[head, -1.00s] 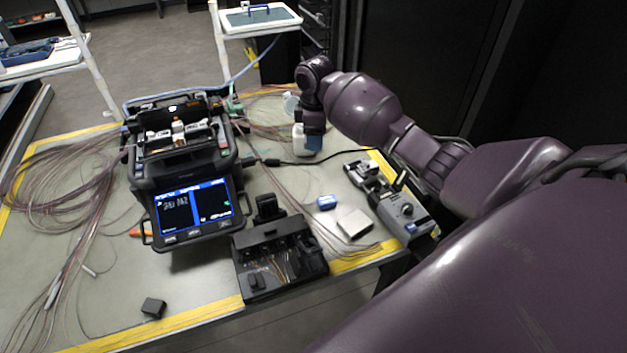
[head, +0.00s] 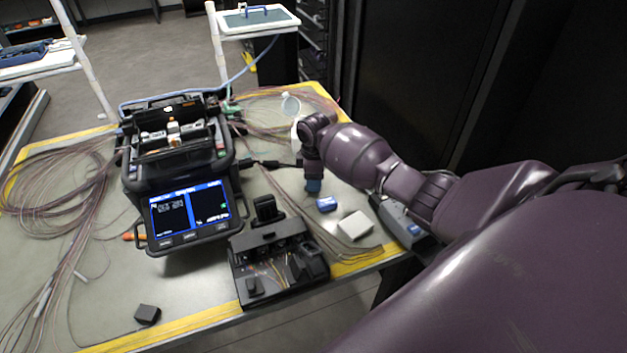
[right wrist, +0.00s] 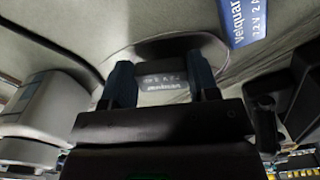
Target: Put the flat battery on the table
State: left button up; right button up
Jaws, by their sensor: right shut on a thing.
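My right gripper (head: 313,186) is over the table (head: 208,288), right of the splicer, with its blue fingers pointing down. In the right wrist view my right gripper (right wrist: 163,85) is shut on a dark block with pale lettering, the flat battery (right wrist: 160,78). A dark shadow lies on the grey surface just beyond it; I cannot tell whether the battery touches the table. The battery is hidden in the head view. A blue battery (head: 327,204) lies close by on the table and shows in the wrist view (right wrist: 243,20). My left gripper is out of view.
The splicer (head: 190,212) with its lit screen stands left of my gripper. A black tool station (head: 280,262) is at the front edge. A pale box (head: 355,226) and a grey device (head: 402,222) lie to the right. A small black block (head: 147,314) sits front left, with bare tabletop around it.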

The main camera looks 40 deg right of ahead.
jog(key=shift+f, duration=0.4)
jog(key=shift+f, duration=0.1)
jog(key=o, duration=0.9)
jog(key=shift+f, duration=0.1)
jog(key=shift+o, duration=0.2)
notch_tip(320, 180, up, 12)
jog(key=p, duration=0.2)
jog(key=shift+r, duration=0.2)
